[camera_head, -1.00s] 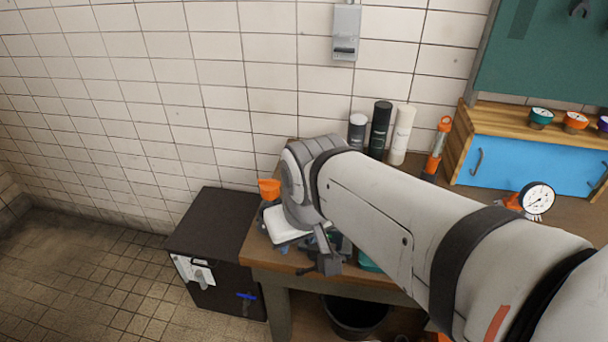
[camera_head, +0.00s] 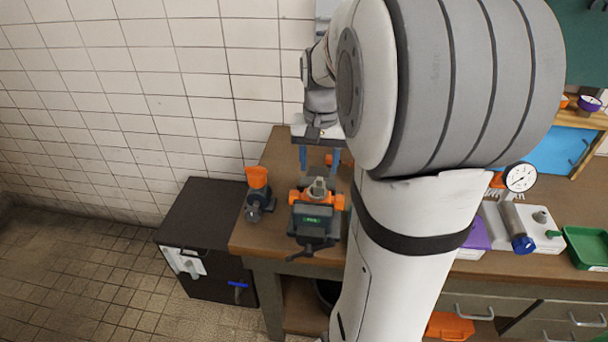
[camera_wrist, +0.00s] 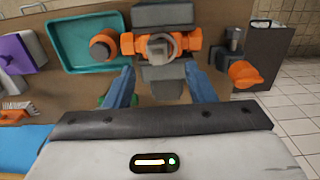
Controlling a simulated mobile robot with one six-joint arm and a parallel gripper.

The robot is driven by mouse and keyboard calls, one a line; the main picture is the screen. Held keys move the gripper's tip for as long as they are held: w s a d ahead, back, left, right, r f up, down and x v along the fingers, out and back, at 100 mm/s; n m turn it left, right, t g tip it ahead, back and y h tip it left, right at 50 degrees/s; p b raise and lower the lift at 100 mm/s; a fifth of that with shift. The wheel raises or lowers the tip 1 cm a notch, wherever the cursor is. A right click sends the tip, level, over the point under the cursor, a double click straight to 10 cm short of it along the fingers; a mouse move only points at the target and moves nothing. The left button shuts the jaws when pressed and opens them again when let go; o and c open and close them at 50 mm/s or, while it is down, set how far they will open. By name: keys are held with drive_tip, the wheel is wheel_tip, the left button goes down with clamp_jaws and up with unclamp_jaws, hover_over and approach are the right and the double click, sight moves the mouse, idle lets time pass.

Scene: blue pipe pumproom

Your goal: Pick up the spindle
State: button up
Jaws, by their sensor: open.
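A dark vise (camera_head: 314,222) stands on the left end of the workbench, with an orange valve-like part (camera_head: 335,200) across its jaws. A grey upright piece (camera_head: 318,188) sits in the middle of this part; it may be the spindle, but I cannot tell. In the wrist view the orange part (camera_wrist: 184,40) has a grey ring (camera_wrist: 160,46) at its centre. My gripper (camera_head: 319,160) hangs above and behind the vise, its blue fingers apart with nothing between them. In the wrist view my gripper (camera_wrist: 161,86) lies just below the vise in the picture, in line with it.
A grey fitting with an orange top (camera_head: 257,180) stands left of the vise. A teal tray (camera_wrist: 85,58) lies beside the vise in the wrist view. A dark cabinet (camera_head: 203,225) adjoins the bench. A pressure gauge (camera_head: 520,178) and a green tray (camera_head: 588,247) are at right.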

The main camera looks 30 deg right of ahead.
sight(320, 178)
wheel_tip(320, 178, down, 6)
drive_tip(key=shift+d+r+p, duration=0.1)
drive_tip(key=shift+r+p, duration=0.1)
drive_tip(key=shift+p, duration=0.5)
drive_tip(key=c, duration=1.1)
